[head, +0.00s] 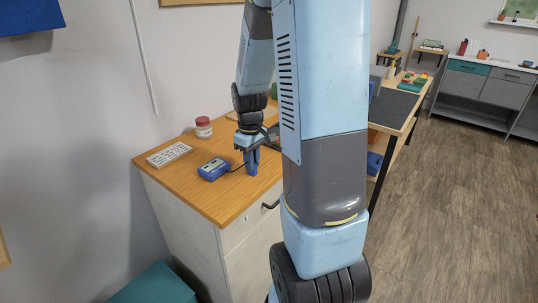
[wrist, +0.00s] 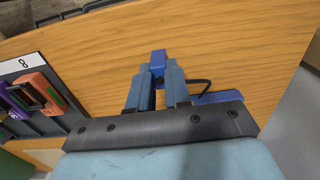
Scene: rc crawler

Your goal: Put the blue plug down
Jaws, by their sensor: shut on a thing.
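My gripper (head: 252,170) points down over the wooden cabinet top (head: 215,205), near its front edge. In the wrist view my gripper (wrist: 159,78) is shut on the blue plug (wrist: 158,60), which sticks out past the fingertips. A dark cord runs from near the fingers to a blue box, partly hidden by my gripper at right (wrist: 217,97). In the head view the blue box (head: 213,169) with a grey face lies left of my gripper. I cannot tell the plug from the blue fingers there, nor whether it touches the top.
A white keyboard-like panel (head: 168,154) and a red-lidded jar (head: 203,127) stand farther left and back on the top. The wrist view shows a dark panel (wrist: 50,123) marked 8 with orange and purple items. Bare wood lies in front of the blue box.

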